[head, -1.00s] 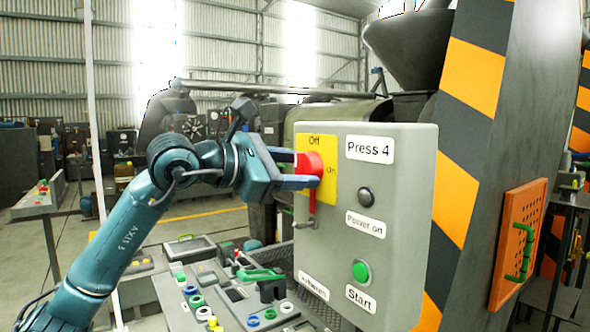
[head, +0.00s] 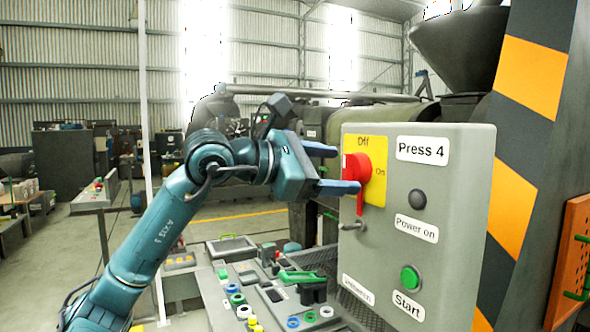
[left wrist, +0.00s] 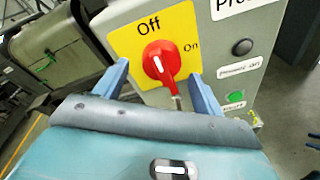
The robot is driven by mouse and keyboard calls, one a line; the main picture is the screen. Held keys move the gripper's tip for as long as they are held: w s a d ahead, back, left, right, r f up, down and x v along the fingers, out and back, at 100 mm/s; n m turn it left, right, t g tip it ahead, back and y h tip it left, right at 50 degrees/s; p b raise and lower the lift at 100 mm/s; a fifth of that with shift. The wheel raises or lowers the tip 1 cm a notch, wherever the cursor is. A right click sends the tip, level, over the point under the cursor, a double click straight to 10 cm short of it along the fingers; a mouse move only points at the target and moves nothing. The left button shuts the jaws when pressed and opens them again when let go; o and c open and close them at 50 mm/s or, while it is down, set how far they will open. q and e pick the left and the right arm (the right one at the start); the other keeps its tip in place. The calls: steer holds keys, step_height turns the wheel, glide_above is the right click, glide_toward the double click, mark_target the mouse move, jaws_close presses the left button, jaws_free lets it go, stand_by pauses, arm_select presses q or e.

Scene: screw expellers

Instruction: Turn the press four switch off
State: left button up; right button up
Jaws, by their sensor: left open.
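The Press 4 box (head: 446,185) is a grey panel with a yellow plate marked Off at the top and On at the right. On the plate sits the red rotary switch (head: 362,168); it also shows in the left wrist view (left wrist: 160,60). A hasp or padlock hangs below it. My left gripper (head: 345,170) is open, its fingers pointing at the plate. In the left wrist view the fingers lie to either side of and short of the red knob. I cannot tell whether the lower finger touches it.
A dark round lamp (head: 417,199) marked Power on and a green Start button (head: 410,278) are on the same panel. A control desk (head: 215,300) with coloured buttons and a green handle stands below left. A striped pillar (head: 530,120) stands at the right.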

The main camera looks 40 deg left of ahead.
arm_select(q)
steer(key=b+v, duration=0.4)
steer(key=v, duration=0.7)
arm_select(e)
steer(key=shift+f+m+t, duration=0.4)
steer(key=shift+f+m, duration=0.1)
steer(key=shift+f, duration=0.3)
steer(key=shift+d, duration=0.1)
